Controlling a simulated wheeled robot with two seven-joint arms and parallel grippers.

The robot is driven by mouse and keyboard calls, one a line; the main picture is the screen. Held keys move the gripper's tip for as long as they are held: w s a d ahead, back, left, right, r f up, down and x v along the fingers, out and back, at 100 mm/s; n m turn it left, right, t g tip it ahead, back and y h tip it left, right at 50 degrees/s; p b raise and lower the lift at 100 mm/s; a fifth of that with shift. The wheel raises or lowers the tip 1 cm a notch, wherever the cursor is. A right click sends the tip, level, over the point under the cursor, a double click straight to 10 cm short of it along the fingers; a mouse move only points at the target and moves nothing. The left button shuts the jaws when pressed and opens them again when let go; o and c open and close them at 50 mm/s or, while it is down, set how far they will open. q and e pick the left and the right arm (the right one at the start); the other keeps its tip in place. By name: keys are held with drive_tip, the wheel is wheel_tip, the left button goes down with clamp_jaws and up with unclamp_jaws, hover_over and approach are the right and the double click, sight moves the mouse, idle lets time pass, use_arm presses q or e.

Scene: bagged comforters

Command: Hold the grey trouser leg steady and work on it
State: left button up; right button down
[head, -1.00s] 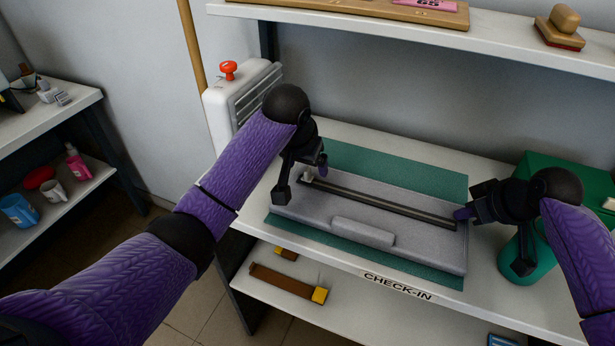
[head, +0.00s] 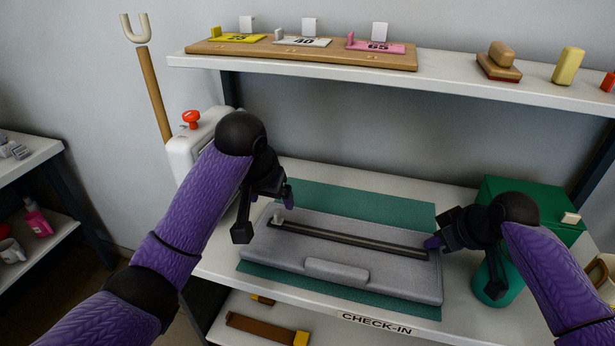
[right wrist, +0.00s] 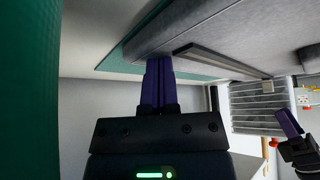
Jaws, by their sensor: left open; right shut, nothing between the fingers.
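A grey, flat, padded piece (head: 340,245), the only thing here that fits the grey trouser leg, lies on a green mat (head: 385,207) on the counter. A dark straight strip (head: 350,238) runs along it, with a small pale tab (head: 278,216) at its left end. A raised grey pad (head: 337,271) is at its front. My left gripper (head: 289,193) is open and empty, just above the left end near the tab. My right gripper (head: 433,243) is shut and empty at the right end; its fingertips (right wrist: 157,82) overlap the grey edge, and I cannot tell if they touch.
A green box (head: 530,200) and a green round object (head: 490,285) stand close to my right gripper. A white unit with a red knob (head: 191,118) is behind my left arm. An upper shelf (head: 440,83) holds number tags and a stamp. A lower shelf is beneath.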

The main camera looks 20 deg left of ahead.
drive_tip(key=shift+s+f, duration=0.15)
drive_tip(key=shift+f, duration=0.2)
drive_tip(key=shift+r+p, duration=0.5)
drive_tip(key=shift+r, duration=0.05)
drive_tip(key=r+p, duration=0.5)
drive_tip(key=r, duration=0.1)
drive_tip(key=shift+w+r+p, duration=0.2)
drive_tip(key=shift+r+p, duration=0.1)
drive_tip(key=shift+p, duration=0.1)
use_arm(q)
wheel_tip(320, 180, up, 7)
drive_tip(key=shift+r, duration=0.2)
use_arm(e)
drive_tip(key=shift+f, duration=0.1)
